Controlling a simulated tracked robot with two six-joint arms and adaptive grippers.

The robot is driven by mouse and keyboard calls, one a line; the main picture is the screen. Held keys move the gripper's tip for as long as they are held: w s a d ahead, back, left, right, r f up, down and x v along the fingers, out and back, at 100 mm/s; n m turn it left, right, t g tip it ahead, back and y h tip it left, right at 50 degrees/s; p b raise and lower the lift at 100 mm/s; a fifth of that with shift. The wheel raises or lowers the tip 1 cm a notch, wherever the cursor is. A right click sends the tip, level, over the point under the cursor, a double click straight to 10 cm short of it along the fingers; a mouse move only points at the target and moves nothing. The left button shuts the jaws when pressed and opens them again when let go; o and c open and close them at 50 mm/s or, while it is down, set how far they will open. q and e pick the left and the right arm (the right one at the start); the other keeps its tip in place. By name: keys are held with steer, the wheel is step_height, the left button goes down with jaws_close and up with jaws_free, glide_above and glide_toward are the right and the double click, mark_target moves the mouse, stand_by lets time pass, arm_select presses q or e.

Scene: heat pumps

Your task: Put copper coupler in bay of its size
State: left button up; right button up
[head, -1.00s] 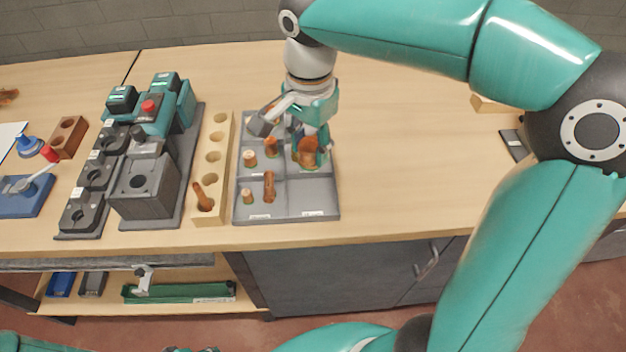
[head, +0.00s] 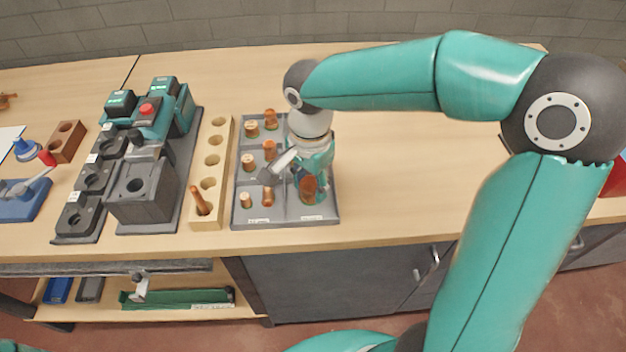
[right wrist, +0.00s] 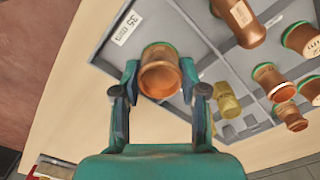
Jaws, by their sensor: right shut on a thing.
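My right gripper (head: 310,180) is over the front right bay of the grey sorting tray (head: 285,222), shut on a copper coupler (head: 308,190). The right wrist view shows this coupler (right wrist: 160,72) between the two fingers of the gripper (right wrist: 160,92), its open end facing the camera and a green band at its far end. The bay below carries a white label reading 35 mm (right wrist: 126,27). I cannot tell whether the coupler touches the bay floor. Other copper fittings (head: 249,162) stand in the left bays.
A wooden rack with holes (head: 212,150) stands left of the tray with one copper piece (head: 200,200) in it. Further left is a dark fixture with a grey block (head: 140,195). The table right of the tray is clear. A brass-coloured fitting (right wrist: 226,100) shows beside the gripper.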

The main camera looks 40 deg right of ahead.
mark_target(310, 183)
steer(key=shift+f, duration=0.2)
steer(key=o, duration=1.1)
steer(key=shift+r, duration=0.1)
steer(key=shift+o, duration=0.2)
steer(key=shift+r, duration=0.1)
steer(key=shift+r, duration=0.15)
step_height(310, 183, up, 12)
steer(key=p, duration=0.1)
